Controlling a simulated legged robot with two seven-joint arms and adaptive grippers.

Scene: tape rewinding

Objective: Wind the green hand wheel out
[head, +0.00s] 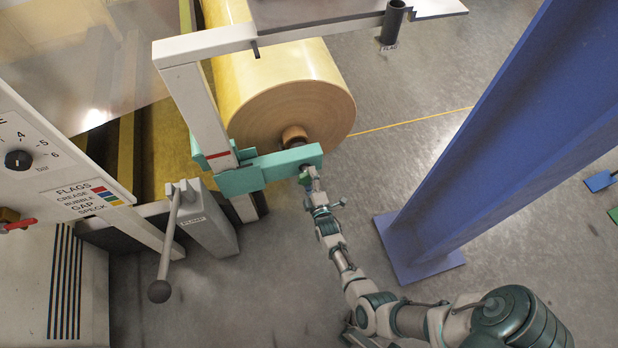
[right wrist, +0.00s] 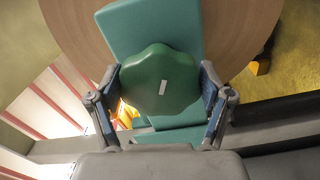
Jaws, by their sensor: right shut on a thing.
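The green hand wheel (right wrist: 158,83) fills the middle of the right wrist view. It is a lobed knob with a small white mark on its face. My right gripper (right wrist: 160,92) has one finger on each side of it and is shut on it. In the head view, my right gripper (head: 310,178) reaches up to the right end of the teal arm (head: 285,161), and the wheel is mostly hidden there. The teal arm lies across the end of the large yellow roll (head: 305,105). My left gripper is not in view.
A blue column (head: 480,150) stands right of my right arm. A grey pump post (head: 207,225) with a ball-ended lever (head: 168,245) stands left of the teal arm. A panel with a dial (head: 18,160) is at the far left. Open floor lies below the pump.

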